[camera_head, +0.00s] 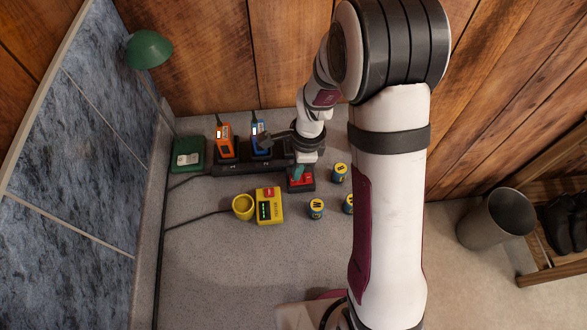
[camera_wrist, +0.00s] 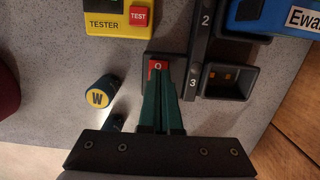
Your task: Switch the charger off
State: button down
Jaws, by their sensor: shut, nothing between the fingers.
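The charger (camera_head: 230,170) is a long black bank against the back wall. Its slots 2 and 3 show at the right in the wrist view (camera_wrist: 196,62). A red rocker switch (camera_head: 307,179) on a dark box stands at its right end. In the wrist view the switch (camera_wrist: 158,65) shows an "O" mark. My gripper (camera_head: 296,175), with green fingers, is shut and empty. Its fingertips (camera_wrist: 160,84) are right at the switch and cover part of it. I cannot tell whether they touch it or which way the rocker is tilted.
An orange device (camera_head: 224,142) and a blue device (camera_head: 261,137) sit in the charger; slot 3 (camera_wrist: 228,80) is empty. The front counter is clear.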

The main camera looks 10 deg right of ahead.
aim_at(290, 179)
notch_tip(290, 179, up, 14)
jog(key=a, duration=0.1)
jog(key=shift+a, duration=0.35)
dwell(0.4)
